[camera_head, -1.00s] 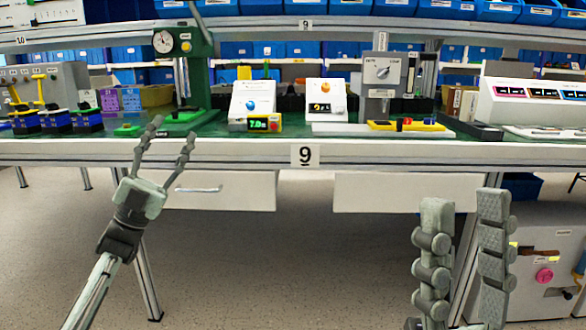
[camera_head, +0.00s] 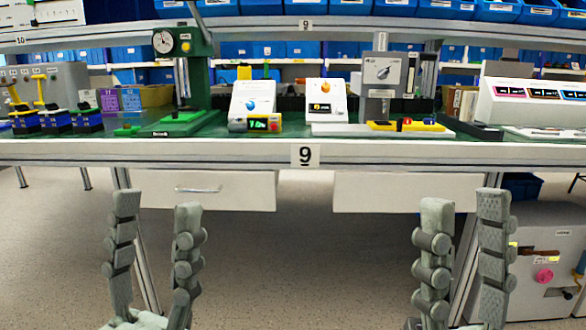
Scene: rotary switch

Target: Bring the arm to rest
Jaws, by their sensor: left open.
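My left gripper (camera_head: 156,206) is open and empty, its two fingers upright and well apart in front of the table's left drawer (camera_head: 220,190). My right gripper (camera_head: 465,208) has its two fingers upright with a gap between them and nothing in the gap, in front of the right drawer (camera_head: 380,193). Both grippers are below the tabletop edge and touch nothing. On the table stand a white box with a blue knob (camera_head: 253,103), a white box with an orange knob (camera_head: 326,101) and a grey panel with a rotary switch (camera_head: 382,72).
The table's front edge (camera_head: 240,153) runs across the view above both grippers. A green press (camera_head: 186,80) stands at the left of the table. A grey cabinet with a pink button (camera_head: 545,262) is at the lower right. The floor between the grippers is clear.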

